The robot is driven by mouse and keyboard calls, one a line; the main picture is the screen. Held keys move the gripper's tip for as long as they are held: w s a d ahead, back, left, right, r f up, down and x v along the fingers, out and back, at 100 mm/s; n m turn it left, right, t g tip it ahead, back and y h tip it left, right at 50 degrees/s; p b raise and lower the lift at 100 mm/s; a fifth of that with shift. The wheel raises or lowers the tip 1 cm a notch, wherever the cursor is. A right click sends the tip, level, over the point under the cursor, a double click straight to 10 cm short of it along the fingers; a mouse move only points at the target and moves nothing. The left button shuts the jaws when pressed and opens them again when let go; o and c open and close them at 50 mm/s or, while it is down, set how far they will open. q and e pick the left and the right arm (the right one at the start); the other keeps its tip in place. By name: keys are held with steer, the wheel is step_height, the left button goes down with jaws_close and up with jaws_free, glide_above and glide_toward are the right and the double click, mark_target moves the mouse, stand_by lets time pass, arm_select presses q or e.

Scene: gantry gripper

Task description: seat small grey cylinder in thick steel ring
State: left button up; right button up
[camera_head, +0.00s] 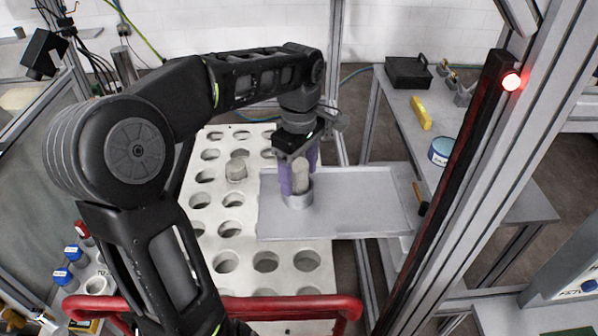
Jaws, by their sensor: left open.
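The small grey cylinder (301,173) stands upright at the thick steel ring (299,200), its lower end hidden behind the ring's front wall. How deep it sits in the ring cannot be told. The ring rests on the left part of a grey metal tray (370,212). My left gripper (297,182) points down over the ring, open, with its purple fingers on either side of the cylinder. Whether a finger touches the cylinder cannot be told. My right gripper is not in view.
A white rack (205,190) with several round holes lies left of and under the tray; another grey cylinder (236,171) stands on it. A metal post with a red lamp (511,82) rises at right. A red rail (290,308) crosses the front. The tray's right part is clear.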

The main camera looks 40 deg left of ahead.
arm_select(q)
steer(key=shift+r, duration=0.5)
step_height(320, 180, up, 6)
steer(key=shift+f+p, duration=0.1)
steer(key=shift+p, duration=1)
steer(key=shift+r+p, duration=0.4)
